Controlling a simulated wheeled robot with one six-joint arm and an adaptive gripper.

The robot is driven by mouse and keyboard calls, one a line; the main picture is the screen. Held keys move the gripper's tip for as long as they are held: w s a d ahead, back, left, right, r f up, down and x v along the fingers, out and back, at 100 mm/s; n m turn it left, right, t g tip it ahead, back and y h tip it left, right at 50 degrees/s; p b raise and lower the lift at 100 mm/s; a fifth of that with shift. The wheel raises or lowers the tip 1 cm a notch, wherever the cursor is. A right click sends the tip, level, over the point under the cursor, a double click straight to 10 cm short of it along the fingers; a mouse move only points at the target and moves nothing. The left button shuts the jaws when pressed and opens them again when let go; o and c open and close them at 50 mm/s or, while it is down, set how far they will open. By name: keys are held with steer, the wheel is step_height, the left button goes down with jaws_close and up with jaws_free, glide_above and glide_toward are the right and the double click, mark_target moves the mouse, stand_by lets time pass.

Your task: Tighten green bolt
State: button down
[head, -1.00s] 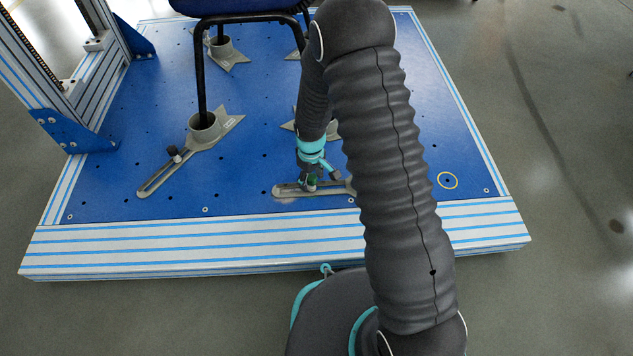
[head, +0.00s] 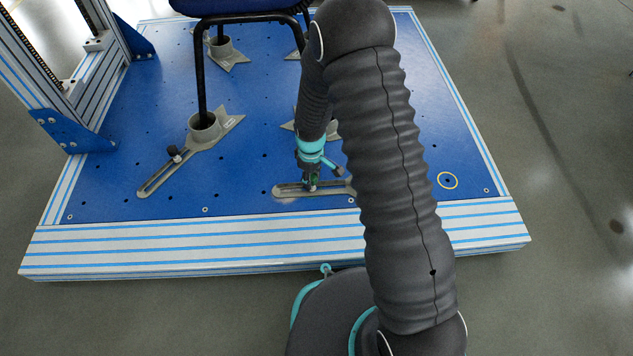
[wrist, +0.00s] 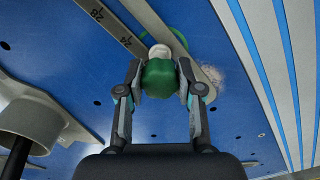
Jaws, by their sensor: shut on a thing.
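The green bolt (wrist: 160,78) is in the middle of the wrist view, between my two fingers. My gripper (wrist: 160,88) is shut on its green head. A pale round part (wrist: 159,51) and a green ring (wrist: 204,40) show just beyond the head. The bolt sits at a slotted grey clamp bar (head: 290,190) that lies on the blue plate. In the head view my gripper (head: 311,183) is low over this bar, and only a little green of the bolt shows there.
A chair with black legs (head: 201,80) stands in grey foot clamps (head: 203,127) on the blue plate (head: 240,180). A second slotted bar with a black knob (head: 174,153) lies to the left. A metal frame (head: 85,70) rises at the left. A yellow ring (head: 447,180) marks the plate at the right.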

steer(key=m, duration=0.3)
steer(key=shift+m, duration=0.3)
steer(key=m, duration=0.3)
steer(key=shift+m, duration=0.4)
steer(key=m, duration=0.4)
steer(key=shift+s, duration=0.1)
stand_by(0.4)
steer(key=m, duration=0.4)
